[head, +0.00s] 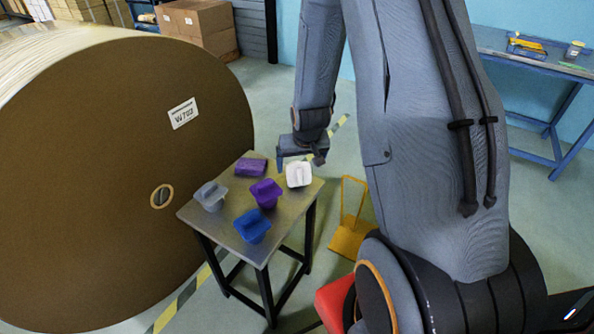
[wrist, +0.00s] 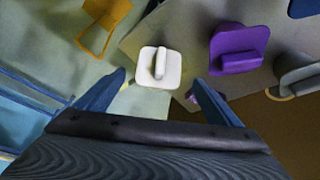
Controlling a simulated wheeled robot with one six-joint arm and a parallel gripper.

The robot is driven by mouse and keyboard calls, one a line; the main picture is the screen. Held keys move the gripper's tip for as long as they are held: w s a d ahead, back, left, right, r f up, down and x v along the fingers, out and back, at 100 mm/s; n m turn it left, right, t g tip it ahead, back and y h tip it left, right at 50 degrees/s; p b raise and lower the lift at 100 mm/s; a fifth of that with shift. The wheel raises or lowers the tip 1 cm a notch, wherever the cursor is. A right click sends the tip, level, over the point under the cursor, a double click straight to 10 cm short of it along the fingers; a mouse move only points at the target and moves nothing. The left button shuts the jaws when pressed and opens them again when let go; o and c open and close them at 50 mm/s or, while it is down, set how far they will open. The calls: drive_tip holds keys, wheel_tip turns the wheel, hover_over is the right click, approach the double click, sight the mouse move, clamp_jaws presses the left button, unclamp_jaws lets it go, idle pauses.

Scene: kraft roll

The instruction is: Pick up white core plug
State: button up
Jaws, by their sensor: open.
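The white core plug (head: 299,174) stands near the back right corner of the small metal-topped table (head: 225,230). In the wrist view the white core plug (wrist: 158,67) shows its square flange and raised grip bar. My gripper (head: 302,158) is just behind and above it. The wrist view shows my gripper (wrist: 155,92) open, its two blue fingers apart with the white plug beyond and between their tips. Nothing is held. Whether the fingers are level with the plug cannot be told.
A purple plug (head: 266,193), a blue plug (head: 252,226), a grey plug (head: 211,196) and a purple block (head: 251,167) share the table. A huge kraft roll (head: 110,170) stands close on the left. A yellow-orange stand (head: 352,225) is on the floor to the right.

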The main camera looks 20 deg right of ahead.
sight(300, 169)
drive_tip(key=shift+s+p+x, duration=0.1)
drive_tip(key=shift+p+x, duration=0.25)
drive_tip(key=shift+x, duration=1.05)
drive_tip(key=shift+s+p+x, duration=0.15)
drive_tip(key=shift+p+x, duration=0.15)
drive_tip(key=shift+x, duration=1.05)
drive_tip(key=shift+f, duration=0.1)
drive_tip(key=shift+c, duration=0.5)
drive_tip(key=c, duration=1.2)
